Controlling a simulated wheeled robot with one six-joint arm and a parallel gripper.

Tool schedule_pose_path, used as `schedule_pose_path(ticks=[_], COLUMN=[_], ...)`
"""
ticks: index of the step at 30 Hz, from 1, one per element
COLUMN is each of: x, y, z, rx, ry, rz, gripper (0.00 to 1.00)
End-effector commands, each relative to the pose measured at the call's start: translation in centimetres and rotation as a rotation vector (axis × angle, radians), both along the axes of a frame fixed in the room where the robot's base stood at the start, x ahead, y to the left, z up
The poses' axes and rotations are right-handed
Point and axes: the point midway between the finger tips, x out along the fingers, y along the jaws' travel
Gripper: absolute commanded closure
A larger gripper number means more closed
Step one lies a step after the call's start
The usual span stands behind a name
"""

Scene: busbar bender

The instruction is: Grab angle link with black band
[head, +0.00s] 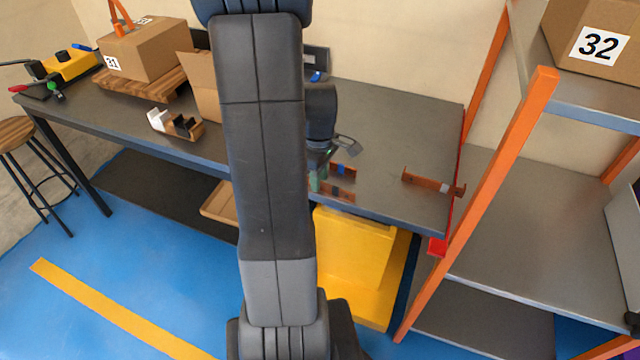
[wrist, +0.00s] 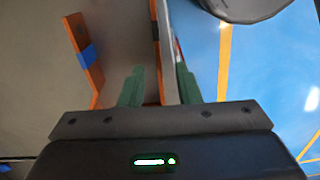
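My gripper (wrist: 160,88) has two green fingers, apart, with a copper-coloured angle link (wrist: 154,55) between them in the wrist view. Gaps show beside the link, so the fingers do not look closed on it. A second angle link with a blue band (wrist: 85,55) lies to the left. In the head view the blue-banded link (head: 343,170) and the dark-banded link (head: 340,193) lie near the bench's front edge. My arm hides part of the area, and the fingertips show only slightly beside the links.
A longer copper-coloured piece with a pale band (head: 432,182) lies right on the grey bench (head: 395,130). A brown piece with white and black parts (head: 178,127) lies left. Carton 31 (head: 150,52) stands behind it. An orange-posted shelf (head: 480,200) stands close on the right.

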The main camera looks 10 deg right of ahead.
Motion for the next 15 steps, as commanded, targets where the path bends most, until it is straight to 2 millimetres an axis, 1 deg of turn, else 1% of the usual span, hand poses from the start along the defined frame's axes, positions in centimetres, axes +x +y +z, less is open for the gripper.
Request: schedule_pose_path(ticks=[1,3,11,14,15], x=[-0.04,-0.02,0.03,0.03,0.03], y=[0.02,0.01,0.01,0.01,0.01], z=[-0.69,-1.17,-1.33,-1.33,-1.32], rx=[0.001,0.0,0.0,0.0,0.0], ry=[0.002,0.001,-0.001,-0.001,-0.001], rz=[0.0,0.0,0.0,0.0,0.0], gripper=[0.7,0.7,0.7,0.88,0.95])
